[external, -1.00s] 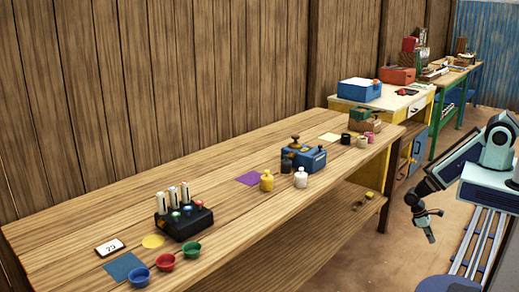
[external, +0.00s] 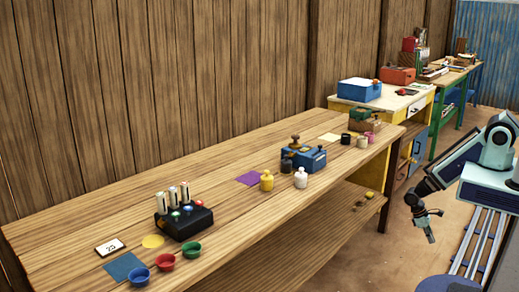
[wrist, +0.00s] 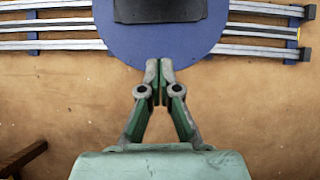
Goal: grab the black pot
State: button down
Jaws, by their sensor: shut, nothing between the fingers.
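A small black pot (external: 345,139) stands on the long wooden table (external: 230,225), toward its far right end. It is beside a pale pot (external: 362,142) and a pink one (external: 370,136). Another small dark item (external: 286,166) is against the blue balance box (external: 310,158); I cannot tell what it is. My gripper (external: 431,239) hangs off the table to the right, over the floor, well apart from the black pot. The wrist view shows my gripper (wrist: 160,68) with its fingertips together and empty. No pot shows in that view.
A black rack (external: 184,222) and coloured bowls (external: 165,263) are at the near left. A green-topped wooden box (external: 362,122) is behind the pots. A lower shelf runs under the table.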

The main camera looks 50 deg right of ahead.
jog(key=shift+c, duration=1.8)
grip_release()
